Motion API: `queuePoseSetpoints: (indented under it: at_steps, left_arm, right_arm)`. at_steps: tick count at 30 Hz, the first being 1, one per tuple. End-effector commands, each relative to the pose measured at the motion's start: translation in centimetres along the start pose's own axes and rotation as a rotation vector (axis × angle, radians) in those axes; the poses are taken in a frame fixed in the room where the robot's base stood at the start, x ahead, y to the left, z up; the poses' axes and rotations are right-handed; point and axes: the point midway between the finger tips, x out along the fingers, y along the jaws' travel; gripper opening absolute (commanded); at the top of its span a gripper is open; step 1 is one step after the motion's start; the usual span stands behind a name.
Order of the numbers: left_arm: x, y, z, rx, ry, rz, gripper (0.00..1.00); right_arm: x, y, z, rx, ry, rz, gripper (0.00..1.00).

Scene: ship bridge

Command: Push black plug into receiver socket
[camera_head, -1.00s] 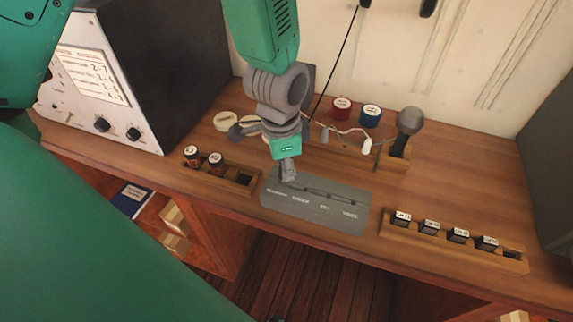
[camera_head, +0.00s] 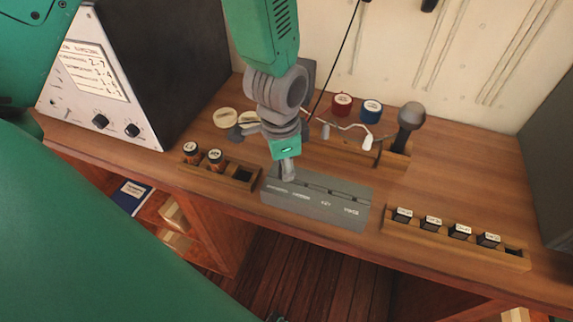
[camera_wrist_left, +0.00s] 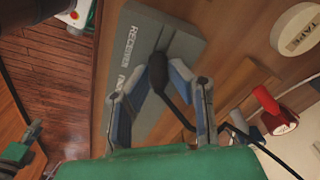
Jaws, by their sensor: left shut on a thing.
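The grey socket panel (camera_head: 316,203) lies on the wooden desk, with several labelled sockets; "RECEIVER" is at its left end. My left gripper (camera_head: 288,176) is over that left end. In the left wrist view, my left gripper (camera_wrist_left: 160,82) is shut on the black plug (camera_wrist_left: 157,70), whose cable trails off to the lower right. The plug is at the panel by the RECEIVER label (camera_wrist_left: 134,47). Its tip is hidden, so I cannot tell how deep it sits. In the head view the plug is hidden by the gripper.
A wooden rack with two dark cylinders (camera_head: 215,160) stands left of the panel, and a rack of labelled black blocks (camera_head: 432,223) stands right. A radio (camera_head: 110,100) stands left.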

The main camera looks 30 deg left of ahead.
Motion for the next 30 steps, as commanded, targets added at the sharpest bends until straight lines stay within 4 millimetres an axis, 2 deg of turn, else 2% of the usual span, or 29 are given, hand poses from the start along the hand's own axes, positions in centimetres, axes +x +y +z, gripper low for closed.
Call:
queuePoseSetpoints:
  at_steps: [30]
  left_arm:
    - [0.57,-0.01,0.02,-0.002,0.001,0.001,0.0]
  right_arm:
    - [-0.11,0.0,-0.01,0.0,0.0,0.0,0.4]
